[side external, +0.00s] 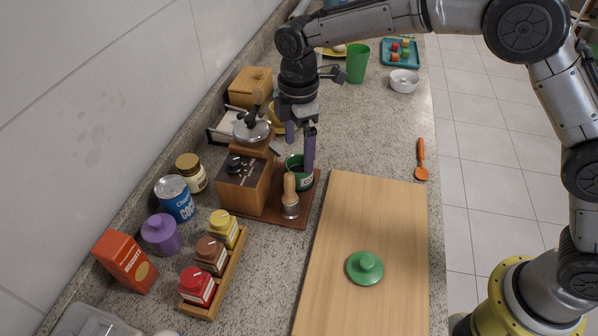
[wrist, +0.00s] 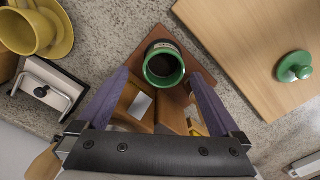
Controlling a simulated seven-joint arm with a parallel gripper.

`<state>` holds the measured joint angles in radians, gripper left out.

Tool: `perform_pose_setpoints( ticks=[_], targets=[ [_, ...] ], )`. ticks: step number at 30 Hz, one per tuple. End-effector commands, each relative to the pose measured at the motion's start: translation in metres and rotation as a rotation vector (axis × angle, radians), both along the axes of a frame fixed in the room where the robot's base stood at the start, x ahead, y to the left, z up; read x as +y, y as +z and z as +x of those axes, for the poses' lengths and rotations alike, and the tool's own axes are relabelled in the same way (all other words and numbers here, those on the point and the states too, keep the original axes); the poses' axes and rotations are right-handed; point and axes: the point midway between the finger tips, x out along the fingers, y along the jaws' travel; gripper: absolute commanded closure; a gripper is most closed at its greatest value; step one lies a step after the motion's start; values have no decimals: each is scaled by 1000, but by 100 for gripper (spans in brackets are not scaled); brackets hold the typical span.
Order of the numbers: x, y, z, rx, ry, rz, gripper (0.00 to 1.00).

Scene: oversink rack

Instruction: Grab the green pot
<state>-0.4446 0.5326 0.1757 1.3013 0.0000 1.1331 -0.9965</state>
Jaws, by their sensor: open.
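The green pot (side external: 293,162) is a small, dark-filled pot with a pale label, standing upright on a reddish-brown board (side external: 279,216) beside the wooden coffee grinder (side external: 246,187). In the wrist view the green pot (wrist: 151,74) shows from above, its round rim just beyond my fingertips and roughly centred between them. My gripper (side external: 300,150) has purple-padded fingers pointing down, open and empty, at the pot; one finger partly covers it in the side view. Both spread fingers also show in the wrist view (wrist: 158,78). I cannot tell whether either finger touches the pot.
A wooden-handled tamper (side external: 290,198) stands close in front of the pot. A cutting board (side external: 345,215) with a green knobbed lid (side external: 366,268) lies to the right. A yellow cup (wrist: 28,32) is nearby. A spice rack (side external: 232,272) stands at lower left.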

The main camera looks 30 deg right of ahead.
Motion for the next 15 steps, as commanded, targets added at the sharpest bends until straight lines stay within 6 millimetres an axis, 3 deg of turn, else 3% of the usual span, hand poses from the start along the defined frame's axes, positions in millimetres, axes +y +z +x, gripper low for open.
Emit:
perform_pose_setpoints(
  ticks=[7,15],
  targets=[
    [1,-17,-2,1,0,-1,0],
    [2,-54,-6,2,0,-1,0]
  ],
)
